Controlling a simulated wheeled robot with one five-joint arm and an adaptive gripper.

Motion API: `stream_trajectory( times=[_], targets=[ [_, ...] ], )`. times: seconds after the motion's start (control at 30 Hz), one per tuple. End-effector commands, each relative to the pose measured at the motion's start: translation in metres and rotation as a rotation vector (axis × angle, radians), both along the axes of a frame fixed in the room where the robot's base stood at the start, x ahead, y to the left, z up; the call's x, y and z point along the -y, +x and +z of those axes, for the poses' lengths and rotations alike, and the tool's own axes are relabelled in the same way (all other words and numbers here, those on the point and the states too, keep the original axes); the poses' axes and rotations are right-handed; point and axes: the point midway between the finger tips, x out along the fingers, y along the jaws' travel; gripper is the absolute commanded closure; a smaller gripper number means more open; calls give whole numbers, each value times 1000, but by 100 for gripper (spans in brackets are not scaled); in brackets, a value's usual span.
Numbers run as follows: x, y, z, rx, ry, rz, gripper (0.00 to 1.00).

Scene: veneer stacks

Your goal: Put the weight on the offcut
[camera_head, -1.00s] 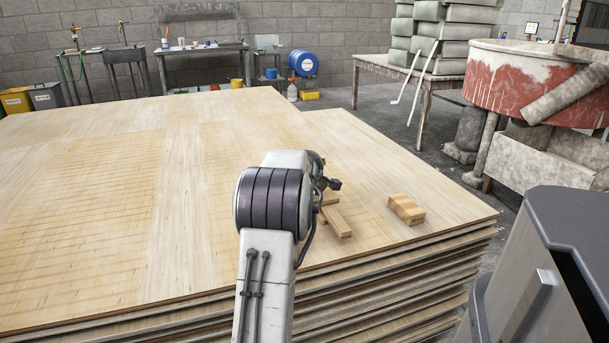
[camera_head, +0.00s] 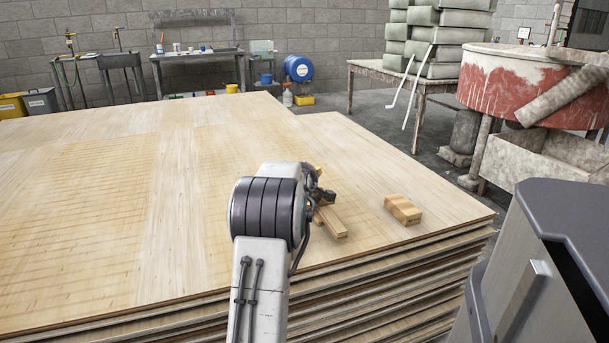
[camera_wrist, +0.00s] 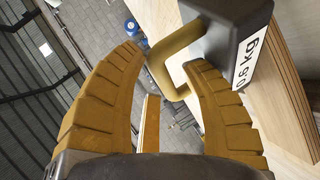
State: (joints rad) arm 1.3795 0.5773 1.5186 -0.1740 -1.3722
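The weight, a dark block labelled 0.6 kg with a brass-coloured loop handle, fills the top right of the wrist view (camera_wrist: 222,42). My gripper (camera_wrist: 165,58) has its brown ribbed fingers spread apart, one to each side of the handle's outer bar. The right fingertip overlaps the loop's opening; I see no clear grip on the bar. A small layered wooden offcut (camera_head: 403,209) lies on the veneer stack (camera_head: 400,175) to the right of my gripper.
Wooden strips (camera_head: 331,222) lie on the stack just beside my arm, partly hidden. The stack's front edge runs close below them. A dark grey cabinet (camera_head: 560,240) stands at the lower right. The sheet left of my arm is clear.

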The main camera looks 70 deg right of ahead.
Motion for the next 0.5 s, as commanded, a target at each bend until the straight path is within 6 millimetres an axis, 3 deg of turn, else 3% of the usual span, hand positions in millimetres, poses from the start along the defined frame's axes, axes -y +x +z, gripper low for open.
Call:
stream_trajectory(
  times=[0.33,0.5],
  targets=[
    [0,0,4,0,0,0,59],
    [-15,-3,10,0,-1,0,59]
  ],
)
